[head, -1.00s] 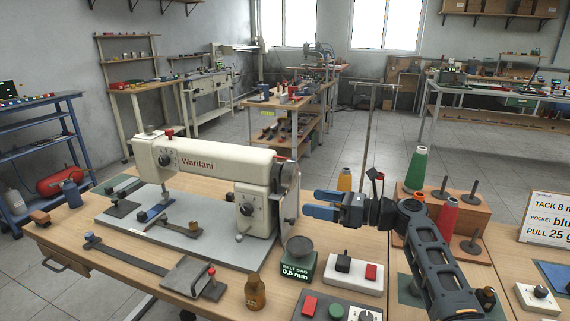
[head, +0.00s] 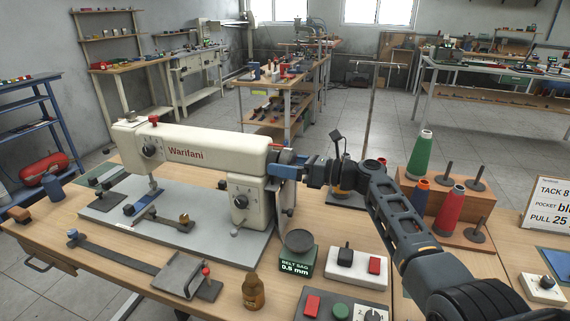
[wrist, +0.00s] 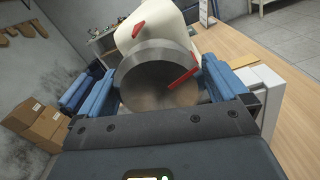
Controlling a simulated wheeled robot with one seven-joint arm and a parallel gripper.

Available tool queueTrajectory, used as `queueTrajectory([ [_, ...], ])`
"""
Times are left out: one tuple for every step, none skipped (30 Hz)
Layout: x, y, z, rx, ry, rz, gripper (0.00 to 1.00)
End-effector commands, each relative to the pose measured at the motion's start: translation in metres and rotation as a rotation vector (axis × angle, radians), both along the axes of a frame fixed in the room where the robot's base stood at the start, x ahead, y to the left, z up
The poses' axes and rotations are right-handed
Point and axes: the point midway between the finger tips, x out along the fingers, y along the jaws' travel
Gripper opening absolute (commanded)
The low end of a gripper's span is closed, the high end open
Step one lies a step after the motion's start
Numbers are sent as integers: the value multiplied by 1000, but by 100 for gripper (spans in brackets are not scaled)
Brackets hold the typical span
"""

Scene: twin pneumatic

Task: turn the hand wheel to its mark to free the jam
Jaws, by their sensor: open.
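The white sewing machine (head: 205,150), lettered Warifani, stands on its grey base plate. Its grey hand wheel (wrist: 150,85) is at the machine's right end. A red line (wrist: 182,78) lies on the wheel's face, toward the right in the wrist view. A red pointer mark (wrist: 139,29) sits on the white housing above the wheel, apart from the line. My gripper (head: 288,165) is open at the wheel, with a blue finger on each side of it in the wrist view. Contact with the rim cannot be told. In the head view my gripper partly hides the wheel.
Right of the machine stand a belt-sag gauge (head: 298,258), a switch box (head: 356,268) and a wooden rack (head: 462,219) with thread cones. A small brown bottle (head: 253,291) stands at the front. A thin upright pole (head: 370,110) rises behind my arm.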

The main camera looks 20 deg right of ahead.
Motion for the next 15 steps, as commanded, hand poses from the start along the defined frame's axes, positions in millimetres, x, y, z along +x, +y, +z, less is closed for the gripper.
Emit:
queueTrajectory([
  [1, 1, 0, 0, 0, 0, 100],
  [1, 2, 0, 0, 0, 0, 100],
  [2, 2, 0, 0, 0, 0, 100],
  [2, 2, 0, 0, 0, 0, 100],
  [2, 2, 0, 0, 0, 0, 100],
  [2, 2, 0, 0, 0, 0, 100],
  [1, 2, 0, 0, 0, 0, 100],
  [1, 2, 0, 0, 0, 0, 100],
  [1, 2, 0, 0, 0, 0, 98],
  [1, 2, 0, 0, 0, 0, 95],
  [1, 2, 0, 0, 0, 0, 92],
  [1, 2, 0, 0, 0, 0, 88],
  [1, 2, 0, 0, 0, 0, 86],
  [1, 2, 0, 0, 0, 0, 83],
  [1, 2, 0, 0, 0, 0, 79],
])
